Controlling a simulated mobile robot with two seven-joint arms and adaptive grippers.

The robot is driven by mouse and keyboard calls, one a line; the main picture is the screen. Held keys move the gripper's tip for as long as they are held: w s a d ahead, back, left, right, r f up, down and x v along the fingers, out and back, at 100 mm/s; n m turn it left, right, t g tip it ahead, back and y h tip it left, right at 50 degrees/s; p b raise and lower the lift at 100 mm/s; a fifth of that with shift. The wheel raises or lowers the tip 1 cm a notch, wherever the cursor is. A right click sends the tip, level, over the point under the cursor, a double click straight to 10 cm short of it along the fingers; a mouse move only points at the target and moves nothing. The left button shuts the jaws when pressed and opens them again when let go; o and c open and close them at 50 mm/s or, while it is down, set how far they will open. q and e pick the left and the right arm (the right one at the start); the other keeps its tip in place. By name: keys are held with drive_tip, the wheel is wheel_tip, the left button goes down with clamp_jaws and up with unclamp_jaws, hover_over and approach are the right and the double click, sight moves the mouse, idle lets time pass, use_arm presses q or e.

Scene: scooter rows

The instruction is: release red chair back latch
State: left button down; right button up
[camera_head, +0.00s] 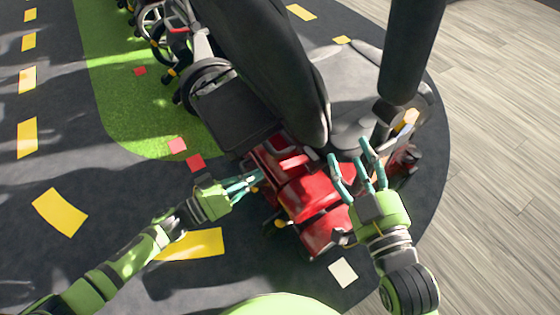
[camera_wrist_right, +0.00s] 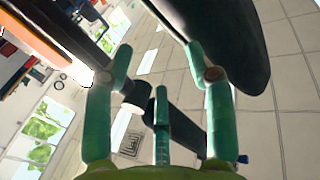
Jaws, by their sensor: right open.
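A red mobility scooter (camera_head: 310,195) with a tall dark seat back (camera_head: 270,60) stands in front of me. My right gripper (camera_head: 358,160) is open and empty above the red body, to the right of the seat back. In the right wrist view its teal fingers (camera_wrist_right: 160,62) are spread, with a dark padded part (camera_wrist_right: 228,35) beyond the right finger. My left gripper (camera_head: 255,180) is at the left edge of the red body. Its fingers look close together, and I cannot tell whether they touch anything. I cannot make out the latch.
A dark upright cylinder (camera_head: 410,50) stands right of the seat back, near my right gripper. Other scooters (camera_head: 165,30) are at the upper left on a green strip (camera_head: 125,90). Dark floor with yellow marks (camera_head: 60,212) is open at left; pale plank floor (camera_head: 500,150) is clear at right.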

sight(295, 162)
use_arm(q)
drive_tip(key=b+x, duration=0.1)
drive_tip(key=x, duration=0.6)
drive_tip(key=shift+w+d, duration=0.2)
drive_tip(key=shift+d, duration=0.1)
use_arm(e)
drive_tip(key=s+a+r+n+t+y, duration=0.1)
drive_tip(key=s+a+r+t+y, duration=0.1)
drive_tip(key=r, duration=0.6)
drive_tip(key=s+t+y, duration=0.1)
drive_tip(key=t, duration=0.1)
drive_tip(key=shift+s+r+n+t+y, duration=0.25)
drive_tip(key=shift+r+n+t+y, duration=0.05)
drive_tip(key=shift+r+y, duration=0.1)
